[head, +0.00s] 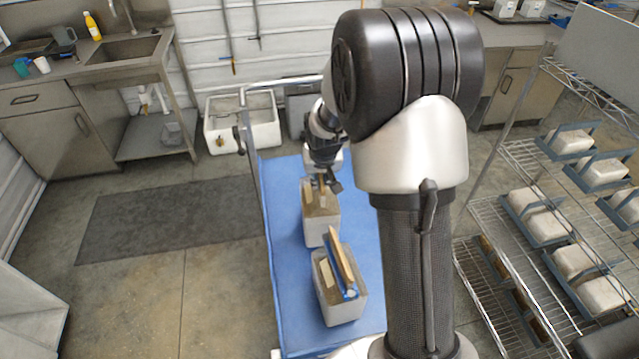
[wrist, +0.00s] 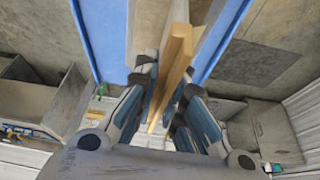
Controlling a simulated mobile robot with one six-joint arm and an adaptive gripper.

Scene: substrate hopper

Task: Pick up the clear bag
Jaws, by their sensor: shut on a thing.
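Two block-shaped grey-white bags or containers with brown tops stand one behind the other on the blue-topped table. My gripper (head: 325,185) points down at the top of the far one (head: 320,228). In the wrist view my gripper (wrist: 165,95) is shut on a tan, wood-coloured strip (wrist: 172,62) that stands up between its fingers. The near one (head: 340,300) has a longer tan strip with a blue edge on top and is apart from my gripper. I cannot tell which is the clear bag, as neither looks plainly see-through. My fingers hide part of the grip.
The blue table (head: 287,290) has bare room along its left side, with a metal rail at its far end. A wire rack (head: 510,265) with several white blocks in blue holders stands at the right. A white bin (head: 242,125) and a sink counter are behind.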

